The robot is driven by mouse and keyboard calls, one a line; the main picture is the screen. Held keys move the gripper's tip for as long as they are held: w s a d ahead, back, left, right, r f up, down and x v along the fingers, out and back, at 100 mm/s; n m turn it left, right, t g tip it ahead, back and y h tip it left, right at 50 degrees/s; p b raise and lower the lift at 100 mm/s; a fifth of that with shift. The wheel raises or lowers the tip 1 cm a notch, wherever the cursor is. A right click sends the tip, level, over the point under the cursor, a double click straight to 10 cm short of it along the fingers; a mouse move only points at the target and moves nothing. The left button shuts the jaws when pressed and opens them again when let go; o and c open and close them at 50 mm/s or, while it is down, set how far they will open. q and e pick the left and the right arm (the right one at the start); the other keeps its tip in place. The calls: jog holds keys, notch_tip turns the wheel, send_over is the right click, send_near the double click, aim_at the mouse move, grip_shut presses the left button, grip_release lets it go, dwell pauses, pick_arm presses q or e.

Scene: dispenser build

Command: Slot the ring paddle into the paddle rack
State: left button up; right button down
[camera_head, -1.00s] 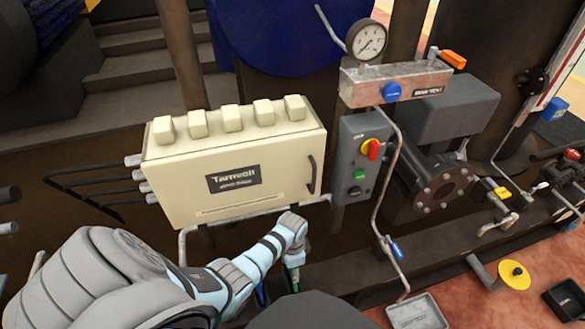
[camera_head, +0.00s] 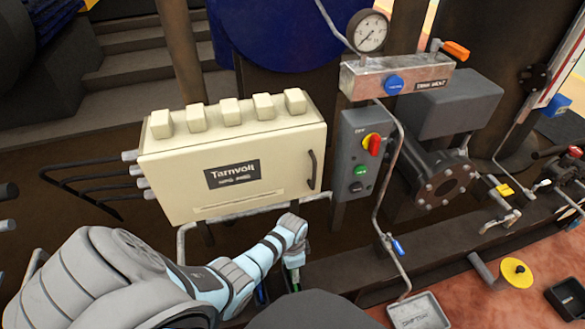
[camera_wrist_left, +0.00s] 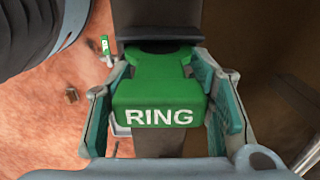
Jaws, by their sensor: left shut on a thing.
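A green block lettered RING, the ring paddle (camera_wrist_left: 155,97), sits between the two fingers of my left gripper (camera_wrist_left: 165,105) in the left wrist view. The gripper is shut on it. A dark upright part stands behind the paddle and a dark bar shows below it; I cannot tell whether either belongs to the paddle rack or touches the paddle. In the head view my left gripper (camera_head: 293,262) points down below the cream cabinet, with a bit of green at its tip. The rack cannot be made out clearly. My right gripper is not in view.
The cream cabinet (camera_head: 240,165) and a grey switch box (camera_head: 360,160) stand just behind my left arm. A thin pipe with a blue-handled valve (camera_head: 397,246) runs down to the right. A grey tray (camera_head: 420,312) and a yellow disc (camera_head: 517,272) lie on the reddish floor.

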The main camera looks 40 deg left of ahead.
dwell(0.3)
pick_arm(q)
jog(key=o, duration=1.6)
jog(key=shift+o, duration=0.6)
jog(key=o, duration=0.3)
jog(key=shift+o, duration=0.3)
